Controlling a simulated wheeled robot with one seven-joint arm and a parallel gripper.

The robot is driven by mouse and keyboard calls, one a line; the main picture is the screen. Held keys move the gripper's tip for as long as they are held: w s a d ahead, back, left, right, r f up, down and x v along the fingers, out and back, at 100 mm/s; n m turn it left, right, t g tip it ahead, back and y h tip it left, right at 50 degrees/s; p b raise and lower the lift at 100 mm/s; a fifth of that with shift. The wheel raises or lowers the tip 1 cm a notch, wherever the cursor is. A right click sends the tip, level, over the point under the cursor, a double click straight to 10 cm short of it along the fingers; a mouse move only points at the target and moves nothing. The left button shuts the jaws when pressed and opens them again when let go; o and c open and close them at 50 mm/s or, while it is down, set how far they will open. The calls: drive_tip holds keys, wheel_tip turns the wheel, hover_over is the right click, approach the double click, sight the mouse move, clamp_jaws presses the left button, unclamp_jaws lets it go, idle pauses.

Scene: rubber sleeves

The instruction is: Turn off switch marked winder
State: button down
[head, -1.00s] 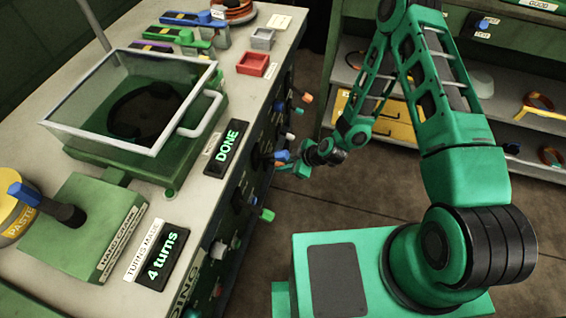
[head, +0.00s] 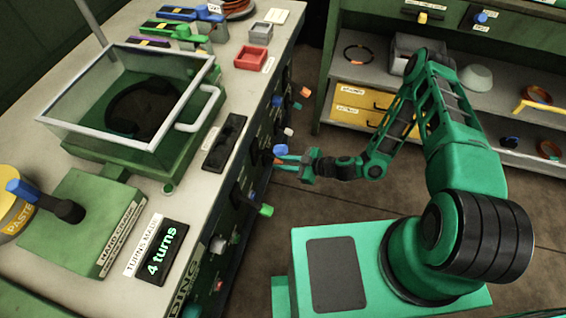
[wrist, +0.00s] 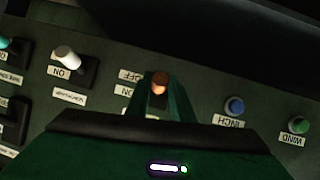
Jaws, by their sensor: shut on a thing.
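My gripper (wrist: 160,97) is shut on an orange-tipped switch (wrist: 161,80) on the dark green front panel, in the wrist view. Labels reading OFF and ON stand just left of this switch. No plate reading winder can be read; my gripper hides the panel below the switch. In the head view my gripper (head: 280,162) reaches left to the front panel of the bench, where the switch is too small to make out clearly.
In the wrist view a blue INCH button (wrist: 234,105) and a green WIND button (wrist: 299,125) sit to the right. A white-tipped switch (wrist: 67,58) sits to the left. In the head view a dark display (head: 224,144) lies on the bench; another (head: 161,252) reads 4 turns.

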drive_tip(key=shift+w+d+f, duration=0.1)
drive_tip(key=c, duration=1.6)
unclamp_jaws()
drive_tip(key=shift+o, duration=0.2)
drive_tip(key=v, duration=1)
drive_tip(key=shift+s+d, duration=0.2)
drive_tip(key=shift+d, duration=0.05)
